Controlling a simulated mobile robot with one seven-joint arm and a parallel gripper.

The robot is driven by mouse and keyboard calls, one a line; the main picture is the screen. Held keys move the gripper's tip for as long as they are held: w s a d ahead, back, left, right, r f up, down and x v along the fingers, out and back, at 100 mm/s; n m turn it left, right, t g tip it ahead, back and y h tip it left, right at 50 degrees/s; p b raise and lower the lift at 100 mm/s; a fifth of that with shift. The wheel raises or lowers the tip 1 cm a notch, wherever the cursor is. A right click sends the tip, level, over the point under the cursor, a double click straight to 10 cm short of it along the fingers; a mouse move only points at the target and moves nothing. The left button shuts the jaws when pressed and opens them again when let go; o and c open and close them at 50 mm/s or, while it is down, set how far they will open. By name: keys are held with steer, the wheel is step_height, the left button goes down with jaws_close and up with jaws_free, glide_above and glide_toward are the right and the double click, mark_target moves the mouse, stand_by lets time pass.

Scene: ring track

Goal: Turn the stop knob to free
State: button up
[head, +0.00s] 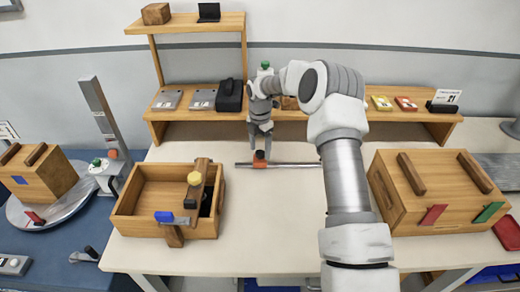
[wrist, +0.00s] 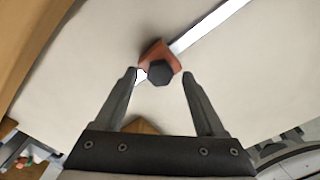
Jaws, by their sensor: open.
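The stop is an orange-red block (wrist: 153,53) sitting on a thin metal rail (wrist: 210,25). Its black hexagonal knob (wrist: 160,75) faces the wrist camera. In the head view the orange block (head: 260,164) sits partway along the rail (head: 300,165), with my gripper (head: 260,147) just above it, pointing down. In the wrist view my gripper (wrist: 159,74) is open, with one fingertip on either side of the knob. Gaps show between fingertips and knob; how far the tips reach down along it I cannot tell. No knob marking is readable.
An open wooden box (head: 140,228) stands left of the rail, with a yellow-topped part on its right side. A closed wooden box (head: 440,190) stands at the right. A wooden shelf (head: 185,112) runs along the back. The table around the rail is clear.

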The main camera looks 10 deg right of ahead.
mark_target(260, 152)
step_height(260, 152, up, 17)
steer(key=shift+p, duration=0.35)
steer(key=s+a+r+m+t+h, duration=0.1)
steer(key=s+a+r+m+t, duration=0.1)
steer(key=s+r+m, duration=1.15)
steer(key=s+d+f+m+t+y, duration=0.1)
steer(key=s+m, duration=1)
steer(key=s, duration=1.4)
steer(key=shift+s+d+f+t, duration=0.4)
steer(key=shift+f+t, duration=0.3)
steer(key=shift+t, duration=0.6)
